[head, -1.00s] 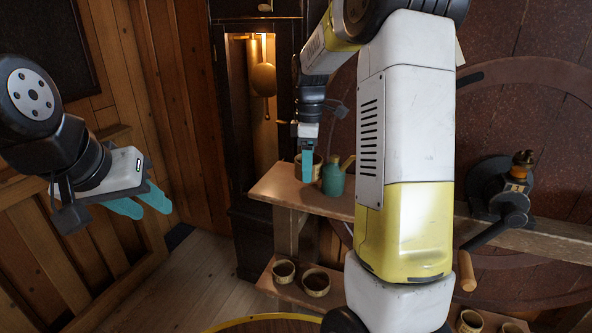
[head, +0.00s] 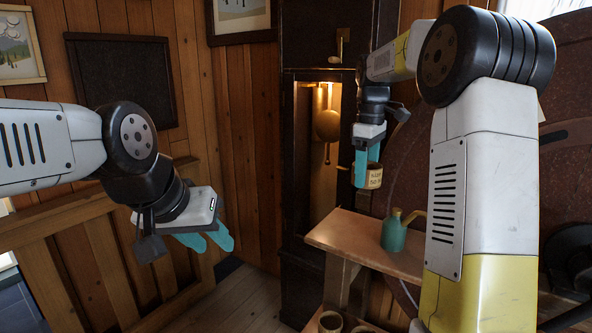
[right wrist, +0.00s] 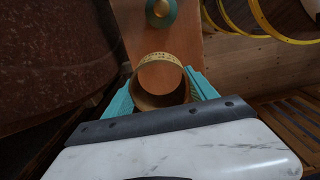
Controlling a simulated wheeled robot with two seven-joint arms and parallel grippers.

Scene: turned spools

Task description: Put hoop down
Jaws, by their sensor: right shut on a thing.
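The hoop (head: 374,177) is a short brown ring with lettering on a pale band. My right gripper (head: 366,166) is shut on it and holds it in the air above the wooden shelf (head: 345,233). In the right wrist view the hoop (right wrist: 158,58) sits between the two teal fingers (right wrist: 160,88), and the shelf shows through and beyond it. My left gripper (head: 212,240) is empty and apart from everything at the left, its two teal fingers spread.
A green oil can (head: 394,236) with a yellow spout stands on the shelf, close to the hoop's right. Several ring-like pieces (head: 331,322) sit on a lower shelf. A tall dark clock case (head: 300,200) stands behind left. The shelf's left part is bare.

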